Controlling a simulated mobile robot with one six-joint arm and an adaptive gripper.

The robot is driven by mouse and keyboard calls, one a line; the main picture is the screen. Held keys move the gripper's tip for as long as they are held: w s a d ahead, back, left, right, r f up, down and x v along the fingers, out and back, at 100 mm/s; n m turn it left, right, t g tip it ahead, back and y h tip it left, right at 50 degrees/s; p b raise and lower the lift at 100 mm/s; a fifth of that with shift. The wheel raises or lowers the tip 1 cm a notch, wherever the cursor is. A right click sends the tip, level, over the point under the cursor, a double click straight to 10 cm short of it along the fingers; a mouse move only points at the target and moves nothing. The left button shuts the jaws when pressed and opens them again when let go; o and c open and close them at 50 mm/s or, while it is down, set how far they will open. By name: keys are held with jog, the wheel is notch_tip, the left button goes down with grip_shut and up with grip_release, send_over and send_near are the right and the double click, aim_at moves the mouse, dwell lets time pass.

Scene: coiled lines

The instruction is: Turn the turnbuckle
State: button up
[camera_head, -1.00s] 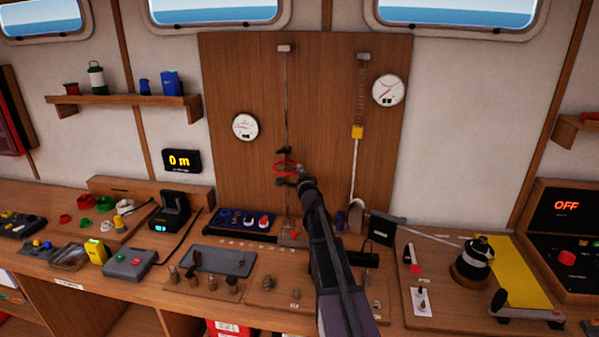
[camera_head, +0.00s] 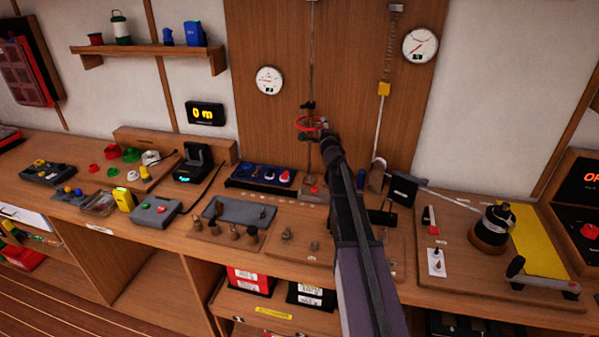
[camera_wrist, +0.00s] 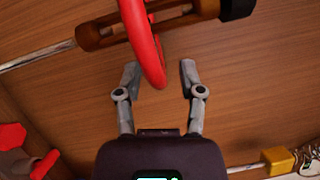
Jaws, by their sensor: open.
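The turnbuckle is on a vertical rod against the wooden panel, with a red ring (camera_head: 307,125) around it in the head view. In the wrist view its bronze-brown body (camera_wrist: 98,37) with a dark end lies across the top, and the red ring (camera_wrist: 144,45) passes around it. My gripper (camera_wrist: 160,72) is open. Its two grey fingers stand on either side of the ring's near edge in the picture, with gaps on both sides. I cannot tell how deep the ring sits between them. In the head view my gripper (camera_head: 325,138) is just below and right of the ring, partly hiding it.
Two round gauges (camera_head: 269,81) (camera_head: 420,45) flank the rod. A second rod with a yellow block (camera_head: 384,89) is to its right. The workbench below holds a winch (camera_head: 491,228), a blue-black tray (camera_head: 262,177) and several small fittings.

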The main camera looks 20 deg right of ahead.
jog(key=shift+w+d+n+y, duration=0.15)
jog(key=shift+d+n+y, duration=0.05)
jog(key=shift+n+y, duration=0.35)
